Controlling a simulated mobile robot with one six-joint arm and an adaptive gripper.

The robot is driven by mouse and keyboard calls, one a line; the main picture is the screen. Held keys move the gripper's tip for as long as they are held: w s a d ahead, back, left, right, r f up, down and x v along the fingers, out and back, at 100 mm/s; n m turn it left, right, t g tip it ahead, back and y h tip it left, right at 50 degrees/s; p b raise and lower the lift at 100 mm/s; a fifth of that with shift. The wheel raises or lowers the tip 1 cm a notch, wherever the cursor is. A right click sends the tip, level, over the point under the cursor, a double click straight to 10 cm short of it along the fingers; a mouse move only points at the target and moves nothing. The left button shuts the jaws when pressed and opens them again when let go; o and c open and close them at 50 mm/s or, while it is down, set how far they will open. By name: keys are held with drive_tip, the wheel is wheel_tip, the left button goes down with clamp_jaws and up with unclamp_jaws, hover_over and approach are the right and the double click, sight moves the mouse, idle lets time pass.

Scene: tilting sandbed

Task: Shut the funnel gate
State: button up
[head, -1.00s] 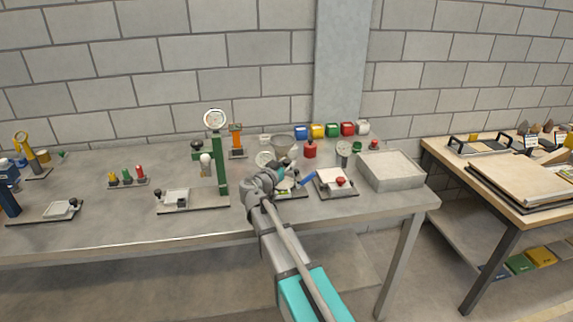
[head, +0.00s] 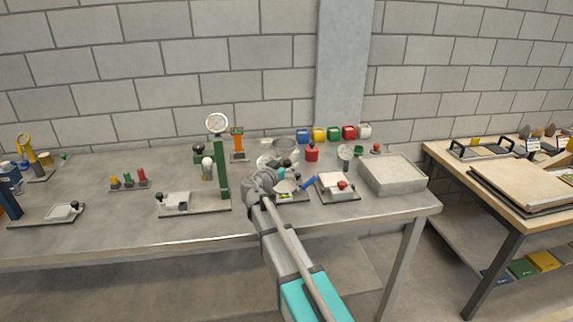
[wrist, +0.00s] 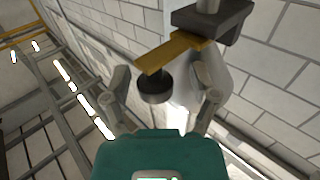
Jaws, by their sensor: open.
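The grey funnel (head: 284,144) stands on the bench behind my arm's end in the head view. The wrist view looks upward and shows the pale funnel body (wrist: 198,85) with a yellow gate plate (wrist: 172,52) in front of it. A dark round knob (wrist: 154,88) is at the plate's near end. My gripper (wrist: 164,96) is open, with one finger on each side of the knob and visible gaps to it. In the head view my arm's end hides the gate and most of the gripper.
A green stand with a dial (head: 220,160) is left of my arm. Coloured bins line the back. The bench's front strip is mostly clear.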

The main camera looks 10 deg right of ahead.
drive_tip(key=v, duration=1.2)
idle(0.5)
drive_tip(key=s+d+f+n+g+y+p, duration=0.2)
drive_tip(key=s+d+f+n+g+y, duration=0.15)
drive_tip(key=s+d+f+g, duration=0.6)
drive_tip(key=s+f+n+g+y, duration=0.1)
drive_tip(key=s+f+y, duration=0.1)
drive_tip(key=s+y, duration=0.1)
drive_tip(key=s+f+n+g+y, duration=0.1)
drive_tip(key=s+f+n+y, duration=0.1)
drive_tip(key=s, duration=0.4)
drive_tip(key=s+a+f+n+g+y+p, duration=0.1)
drive_tip(key=s+n+y, duration=0.1)
drive_tip(key=s+y, duration=0.2)
drive_tip(key=shift+s+f, duration=0.4)
